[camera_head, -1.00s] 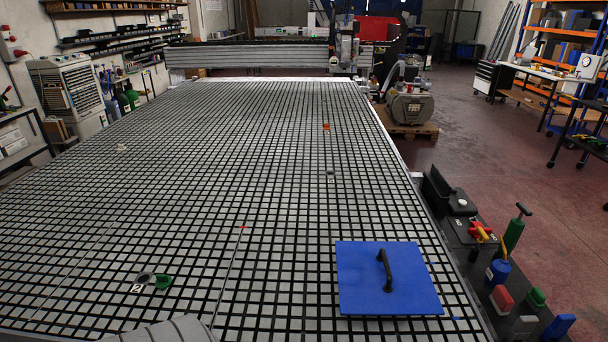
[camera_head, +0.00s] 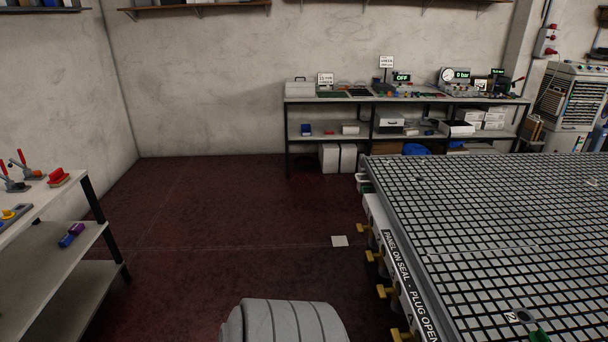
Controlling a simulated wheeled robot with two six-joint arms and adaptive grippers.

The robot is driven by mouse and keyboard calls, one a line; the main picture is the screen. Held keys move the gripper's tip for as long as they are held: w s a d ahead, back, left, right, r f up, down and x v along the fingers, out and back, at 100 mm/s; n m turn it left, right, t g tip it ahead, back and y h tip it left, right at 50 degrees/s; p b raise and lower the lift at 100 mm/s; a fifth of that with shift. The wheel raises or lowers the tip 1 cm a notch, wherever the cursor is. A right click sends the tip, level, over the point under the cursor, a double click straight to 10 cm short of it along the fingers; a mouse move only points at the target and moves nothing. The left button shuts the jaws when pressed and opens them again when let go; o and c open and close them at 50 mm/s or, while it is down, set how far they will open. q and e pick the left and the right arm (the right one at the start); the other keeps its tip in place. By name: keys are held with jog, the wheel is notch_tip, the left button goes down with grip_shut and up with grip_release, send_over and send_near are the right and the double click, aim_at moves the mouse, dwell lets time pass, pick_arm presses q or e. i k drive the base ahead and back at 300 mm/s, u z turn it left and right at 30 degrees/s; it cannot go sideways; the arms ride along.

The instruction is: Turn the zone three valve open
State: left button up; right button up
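Several yellow valve handles stick out in a row from the near side of the grid table (camera_head: 480,215), below a strip of lettering that includes "PANEL ON SEAL - PLUG OPEN". From far to near, I see a first handle (camera_head: 365,228), a second handle (camera_head: 374,256), a third handle (camera_head: 387,291) and a fourth handle (camera_head: 404,335) cut by the bottom edge. I cannot read any zone number beside them, so I cannot tell which is zone three. Neither gripper is in view.
A white-topped shelf unit (camera_head: 60,215) stands at the left. A bench (camera_head: 340,99) with displays, one reading OFF, stands against the back wall. The floor between shelf and table is otherwise clear.

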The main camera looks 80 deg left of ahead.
aim_at(381, 291)
jog(key=u, duration=2.2)
jog(key=k, duration=1)
jog(key=u, duration=0.95)
jog(key=i, duration=1.15)
jog(key=z, duration=1.05)
jog(key=i, duration=0.8)
jog(key=z, duration=0.8)
